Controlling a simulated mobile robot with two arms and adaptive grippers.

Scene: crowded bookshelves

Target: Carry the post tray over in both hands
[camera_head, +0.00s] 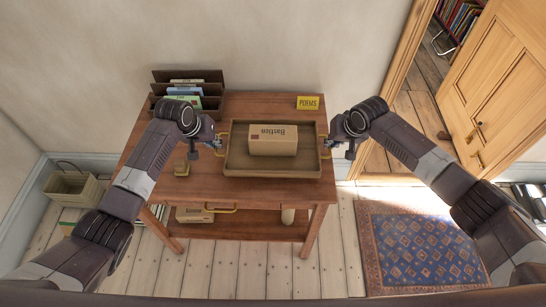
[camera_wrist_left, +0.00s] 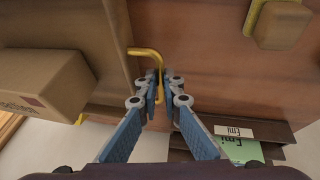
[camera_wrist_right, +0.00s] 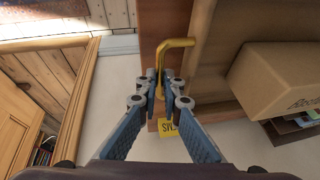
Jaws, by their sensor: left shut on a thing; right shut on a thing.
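The wooden post tray (camera_head: 272,171) is at the upper table's middle, with a cardboard parcel labelled "Bastien" (camera_head: 273,145) lying inside it. It has a brass handle on each short side. My left gripper (camera_head: 219,144) is shut on the left handle, and the left wrist view shows the fingers closed around the brass bar (camera_wrist_left: 158,82). My right gripper (camera_head: 326,143) is shut on the right handle, and the right wrist view shows its brass bar (camera_wrist_right: 162,75) between the fingers. I cannot tell whether the tray touches the tabletop.
A box (camera_head: 194,215) sits on the lower shelf. A basket (camera_head: 72,188) stands left, a patterned rug (camera_head: 415,245) and open door (camera_head: 500,90) right.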

